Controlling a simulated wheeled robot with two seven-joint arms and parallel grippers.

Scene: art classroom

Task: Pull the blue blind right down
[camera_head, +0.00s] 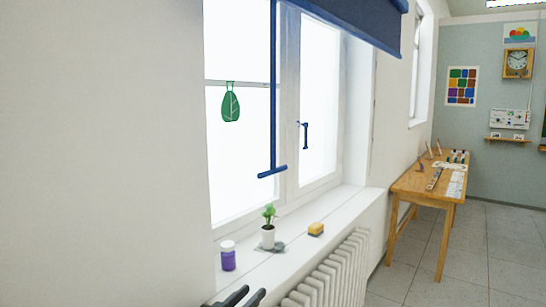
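The blue blind (352,20) is rolled mostly up, with its lower edge across the top of the window. A long thin blue pull (274,95) hangs down in front of the window and ends in a blue crossbar (272,171) above the sill. My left gripper (255,290) shows at the bottom edge as two dark fingers with a gap between them. It is open, with nothing seen between the fingers, and is well below the crossbar, apart from it. My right gripper is out of view.
The sill (345,204) holds a purple jar (228,257), a potted plant (268,236) and a yellow sponge (316,230). A radiator (335,280) stands below. A green leaf ornament (231,106) hangs at the window. A wooden table (410,184) stands along the wall at right.

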